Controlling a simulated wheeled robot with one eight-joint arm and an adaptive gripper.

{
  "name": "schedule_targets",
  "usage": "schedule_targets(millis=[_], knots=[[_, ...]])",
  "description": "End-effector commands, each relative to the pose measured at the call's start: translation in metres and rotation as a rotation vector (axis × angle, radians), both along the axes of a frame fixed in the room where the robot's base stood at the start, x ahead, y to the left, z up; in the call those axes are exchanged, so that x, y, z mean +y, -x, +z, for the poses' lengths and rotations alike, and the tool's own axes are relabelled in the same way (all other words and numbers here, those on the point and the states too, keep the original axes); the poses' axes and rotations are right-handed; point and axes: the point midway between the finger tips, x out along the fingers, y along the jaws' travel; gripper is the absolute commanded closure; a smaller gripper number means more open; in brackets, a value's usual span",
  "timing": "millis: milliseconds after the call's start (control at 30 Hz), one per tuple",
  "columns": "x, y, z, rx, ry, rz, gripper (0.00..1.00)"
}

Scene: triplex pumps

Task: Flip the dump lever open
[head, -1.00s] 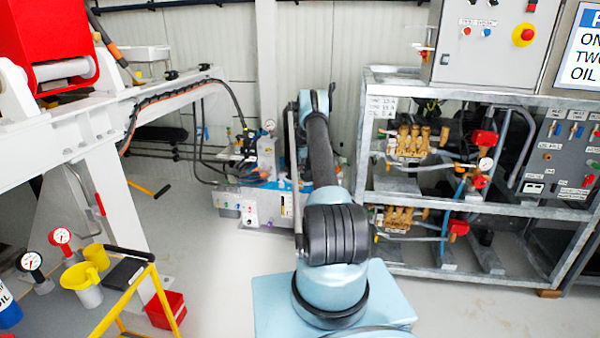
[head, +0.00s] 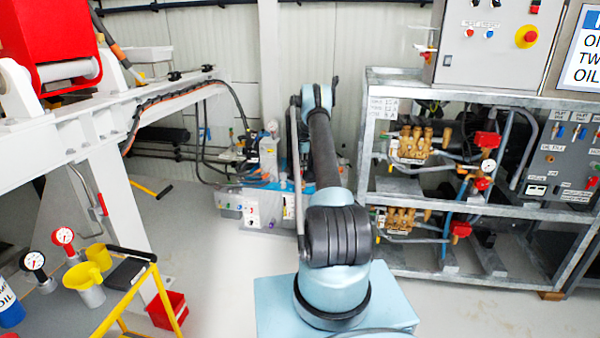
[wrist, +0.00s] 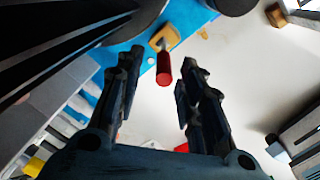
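In the wrist view a red cylindrical handle (wrist: 163,70) with a yellow, brass-like base (wrist: 164,38) stands over a bright blue surface; it looks like the dump lever. My gripper (wrist: 162,57) is open, its two dark fingers apart on either side of the red handle in the picture. No contact shows, and I cannot tell how far the handle is from the fingers in depth. In the head view my arm reaches toward the blue pump unit (head: 250,206) by the back wall and hides part of it; the lever cannot be made out there.
A metal rack (head: 480,200) with brass pumps stands to the right of my arm. A white frame (head: 110,115) is at the left. A yellow trolley (head: 125,310) and a red box (head: 167,309) are at the lower left. Pale floor lies between trolley and unit.

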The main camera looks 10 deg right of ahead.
Motion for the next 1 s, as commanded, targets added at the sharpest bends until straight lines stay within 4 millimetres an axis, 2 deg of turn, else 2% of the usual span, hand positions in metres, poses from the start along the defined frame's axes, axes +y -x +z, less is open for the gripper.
schedule_targets(millis=[200,400,567,833,867,1000], knots=[[-0.001,0.002,0.042,0.0,-0.001,0.0,0.65],[-0.002,0.003,0.068,-0.001,-0.001,0.001,0.65],[-0.002,0.004,0.077,-0.001,-0.001,0.001,0.65],[-0.002,0.004,0.078,-0.001,-0.001,0.001,0.65],[-0.002,0.004,0.078,-0.001,-0.001,0.001,0.69],[0.005,0.009,0.076,-0.007,0.008,0.026,1.0]])
